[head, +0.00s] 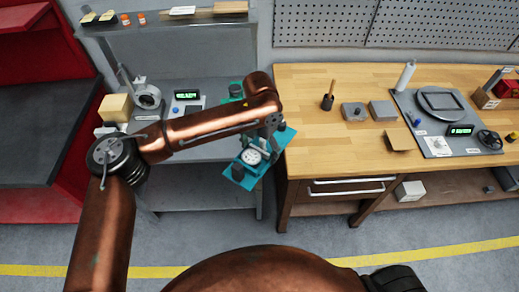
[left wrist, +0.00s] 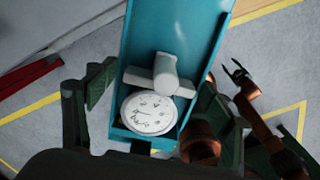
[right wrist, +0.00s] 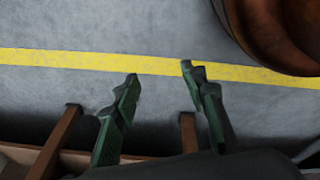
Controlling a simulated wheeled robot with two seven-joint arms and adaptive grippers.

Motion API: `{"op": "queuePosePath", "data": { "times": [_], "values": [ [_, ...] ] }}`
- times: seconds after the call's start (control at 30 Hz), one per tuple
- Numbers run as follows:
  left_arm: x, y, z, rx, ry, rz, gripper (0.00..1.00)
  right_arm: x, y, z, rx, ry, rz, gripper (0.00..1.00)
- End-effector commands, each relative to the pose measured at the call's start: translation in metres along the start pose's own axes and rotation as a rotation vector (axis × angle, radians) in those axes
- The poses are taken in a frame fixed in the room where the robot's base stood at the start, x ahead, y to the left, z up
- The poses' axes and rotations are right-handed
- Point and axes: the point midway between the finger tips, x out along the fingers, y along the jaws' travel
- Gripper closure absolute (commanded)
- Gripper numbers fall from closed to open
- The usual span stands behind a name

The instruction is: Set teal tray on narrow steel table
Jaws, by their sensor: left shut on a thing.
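The teal tray (head: 236,178) carries a white-faced round gauge (head: 251,156) and hangs in the gap between the narrow steel table (head: 195,152) and the wooden bench. My left gripper (head: 273,124) is shut on the tray. In the left wrist view, the tray (left wrist: 172,32) stretches away from the fingers, with the gauge (left wrist: 148,113) and a grey pipe fitting (left wrist: 165,76) in it. My arm hides part of the tray and table in the head view. My right gripper (right wrist: 160,74) is open and empty above the floor.
The steel table holds a yellowish box (head: 115,107), a grey round-bodied device (head: 147,95) and a digital display (head: 187,95). The wooden bench (head: 310,100) on the right carries several blocks and a gauge board. A red cabinet (head: 70,200) stands at left.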

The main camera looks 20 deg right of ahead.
Motion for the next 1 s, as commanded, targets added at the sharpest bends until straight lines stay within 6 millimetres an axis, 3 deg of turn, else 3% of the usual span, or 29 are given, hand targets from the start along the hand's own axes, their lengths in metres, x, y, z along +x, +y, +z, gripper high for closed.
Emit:
{"op": "queuePosePath", "data": {
  "times": [0.1,0.3,0.67,1.0],
  "values": [
    [-0.001,0.000,0.000,0.000,-0.002,0.001,0.63,0.005,-0.021,0.039,-0.003,-0.071,-0.023,0.60],
    [-0.001,0.000,0.000,0.000,-0.002,0.001,0.63,0.006,-0.039,0.076,-0.011,-0.137,-0.045,0.60],
    [-0.001,0.008,-0.006,-0.097,0.000,0.000,0.63,0.005,-0.042,0.082,-0.013,-0.148,-0.049,0.60],
    [0.001,0.048,-0.043,-0.701,0.005,-0.001,0.63,0.005,-0.042,0.082,-0.013,-0.147,-0.049,0.60]
  ]
}}
